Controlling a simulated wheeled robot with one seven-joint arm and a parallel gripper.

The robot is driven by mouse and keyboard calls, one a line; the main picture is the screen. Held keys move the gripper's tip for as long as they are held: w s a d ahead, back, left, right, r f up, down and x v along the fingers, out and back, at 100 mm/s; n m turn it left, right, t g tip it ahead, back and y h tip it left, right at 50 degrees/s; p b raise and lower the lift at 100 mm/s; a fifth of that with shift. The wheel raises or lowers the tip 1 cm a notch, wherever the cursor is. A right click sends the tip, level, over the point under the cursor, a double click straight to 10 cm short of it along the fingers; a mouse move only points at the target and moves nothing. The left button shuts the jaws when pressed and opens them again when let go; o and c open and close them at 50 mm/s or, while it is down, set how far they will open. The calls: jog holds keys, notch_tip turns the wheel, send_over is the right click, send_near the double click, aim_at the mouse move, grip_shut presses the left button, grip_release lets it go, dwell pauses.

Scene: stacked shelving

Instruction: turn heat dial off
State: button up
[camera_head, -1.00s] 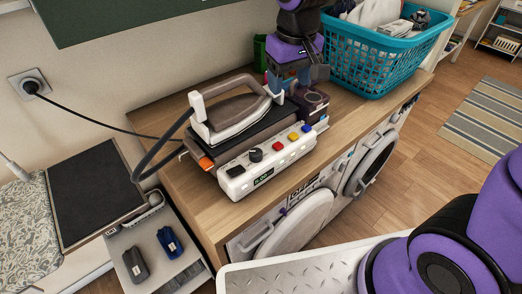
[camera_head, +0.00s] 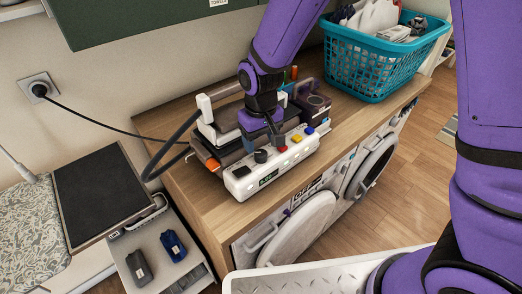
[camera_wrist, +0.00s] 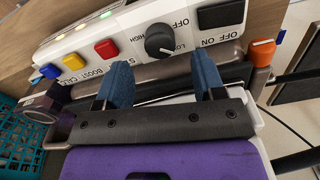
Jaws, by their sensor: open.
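The heat dial is a round black knob (camera_wrist: 159,40) on a white control panel (camera_wrist: 85,35), with LOW, HIGH and OFF printed around it. In the head view the dial (camera_head: 260,156) sits on the panel's top, left of the coloured buttons. A pale mark on the knob appears to face the LOW side. My gripper (camera_wrist: 163,76) is open, its two blue fingers spread either side of the dial's position but short of it and apart from it. Nothing is between them. In the head view my arm covers much of the iron, and the fingertips are partly hidden.
A black rocker switch (camera_wrist: 220,15) marked OFF/ON sits beside the dial. Red (camera_wrist: 105,48), yellow (camera_wrist: 73,61) and blue (camera_wrist: 50,71) buttons are on its other side. An orange knob (camera_wrist: 262,52) is close by. A teal basket (camera_head: 375,62) stands at right.

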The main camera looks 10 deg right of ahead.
aim_at(261, 152)
jog(key=shift+f, duration=2.05)
jog(key=c, duration=0.9)
